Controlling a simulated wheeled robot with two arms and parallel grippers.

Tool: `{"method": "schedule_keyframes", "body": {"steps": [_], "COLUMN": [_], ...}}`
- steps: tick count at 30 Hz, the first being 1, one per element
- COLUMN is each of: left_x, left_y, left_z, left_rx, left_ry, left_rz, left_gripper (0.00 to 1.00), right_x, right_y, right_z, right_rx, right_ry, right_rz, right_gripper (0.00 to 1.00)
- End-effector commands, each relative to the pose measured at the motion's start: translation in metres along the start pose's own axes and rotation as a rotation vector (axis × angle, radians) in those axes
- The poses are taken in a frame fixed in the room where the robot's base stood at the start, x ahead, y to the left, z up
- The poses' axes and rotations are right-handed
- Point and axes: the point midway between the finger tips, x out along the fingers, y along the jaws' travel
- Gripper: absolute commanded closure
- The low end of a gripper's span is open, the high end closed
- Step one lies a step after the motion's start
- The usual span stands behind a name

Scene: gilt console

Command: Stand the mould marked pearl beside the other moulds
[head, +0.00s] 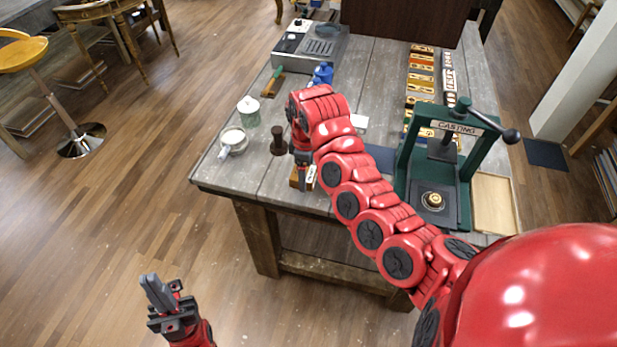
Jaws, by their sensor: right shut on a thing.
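My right gripper (302,180) reaches over the front of the grey workbench and is shut on a small wooden block with a white label (311,174). The block looks like a mould; its marking is too small to read, and the gripper hides part of it. Other moulds (421,68), yellow and brown with dark markings, form a column towards the back right of the bench. The green press hides some near its lower end. My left gripper (158,291) is over the floor, off the bench, with its fingers together and empty.
The green casting press (463,127) stands at the right, by a wooden tray (492,203). A dark spool (286,138), a white mug (233,141), a lidded jar (248,112) and a blue bottle (322,74) are left of my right arm. A grey appliance (326,50) is behind.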

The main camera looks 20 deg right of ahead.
Motion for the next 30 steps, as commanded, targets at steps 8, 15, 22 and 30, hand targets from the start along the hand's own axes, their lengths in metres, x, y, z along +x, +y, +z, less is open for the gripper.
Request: {"method": "schedule_keyframes", "body": {"steps": [8,15,22,30], "left_x": [0.002,0.007,0.031,0.029], "left_y": [0.0,0.0,-0.002,-0.002], "left_z": [0.0,-0.001,-0.005,-0.005], "left_rx": [0.0,0.0,0.0,0.0], "left_ry": [0.0,0.0,0.0,0.0], "left_rz": [0.0,0.0,0.0,0.0], "left_gripper": [1.0,1.0,1.0,1.0], "right_x": [0.006,0.004,0.032,0.041], "right_y": [0.016,0.028,0.029,0.031], "right_z": [0.002,-0.002,-0.002,-0.002], "right_rx": [0.011,0.011,0.013,0.015], "right_ry": [-0.012,-0.006,-0.006,-0.002], "right_rz": [-0.018,-0.012,-0.019,-0.013], "right_gripper": [0.76,0.76,0.76,0.76]}}
